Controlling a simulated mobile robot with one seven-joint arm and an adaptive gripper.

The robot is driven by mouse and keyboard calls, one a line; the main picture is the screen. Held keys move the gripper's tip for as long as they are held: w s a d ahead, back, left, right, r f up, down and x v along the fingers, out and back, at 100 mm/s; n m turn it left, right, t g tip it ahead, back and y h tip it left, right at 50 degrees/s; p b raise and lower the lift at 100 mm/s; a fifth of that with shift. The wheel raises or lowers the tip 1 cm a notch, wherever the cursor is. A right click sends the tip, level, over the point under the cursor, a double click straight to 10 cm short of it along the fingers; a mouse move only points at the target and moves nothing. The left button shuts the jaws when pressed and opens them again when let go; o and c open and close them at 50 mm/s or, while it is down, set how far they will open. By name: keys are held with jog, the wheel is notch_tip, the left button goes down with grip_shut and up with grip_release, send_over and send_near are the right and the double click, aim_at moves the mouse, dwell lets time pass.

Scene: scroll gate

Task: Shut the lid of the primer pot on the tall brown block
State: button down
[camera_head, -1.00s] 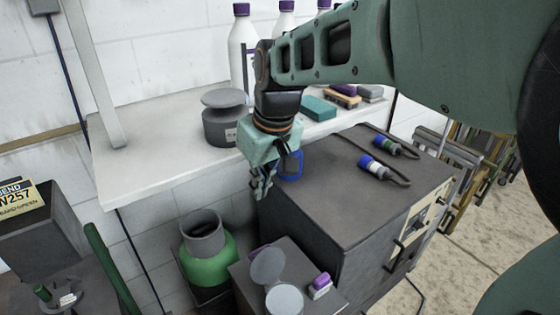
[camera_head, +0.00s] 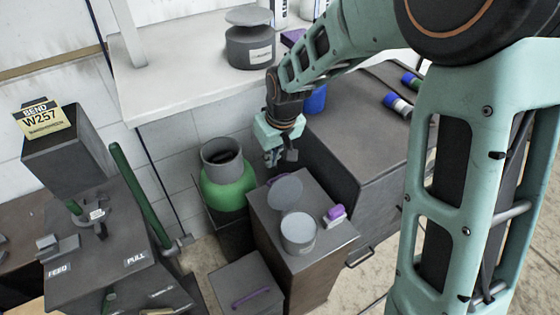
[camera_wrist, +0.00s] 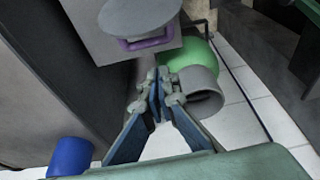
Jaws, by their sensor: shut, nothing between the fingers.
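The primer pot (camera_head: 298,236) is a light grey round pot on top of the tall brown block (camera_head: 312,277). Its round grey lid (camera_head: 285,193) stands open, tilted up at the pot's far side. In the wrist view, a grey disc that looks like the lid (camera_wrist: 125,14) is at the top edge, and the pot's body cannot be made out. My gripper (camera_head: 271,160) is shut and empty, pointing down, beyond the lid and apart from it. In the wrist view, my fingertips (camera_wrist: 158,76) meet just below a purple handle (camera_wrist: 150,43) at the block's edge.
A green gas bottle (camera_head: 228,185) stands left of my gripper. A purple-and-white item (camera_head: 335,215) sits right of the pot. A dark cabinet (camera_head: 350,145) with a blue container (camera_head: 315,98) is to the right. A low grey box (camera_head: 245,288) stands in front.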

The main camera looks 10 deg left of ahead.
aim_at(276, 179)
jog(key=shift+s+d+f+p, duration=0.15)
jog(key=shift+s+d+p, duration=0.25)
jog(key=shift+s+d, duration=0.6)
jog(key=shift+s+d+f, duration=0.1)
jog(key=shift+s+d, duration=0.1)
jog(key=shift+s, duration=0.25)
jog(key=shift+s, duration=0.1)
jog(key=shift+d+b, duration=0.1)
jog(key=shift+b, duration=0.25)
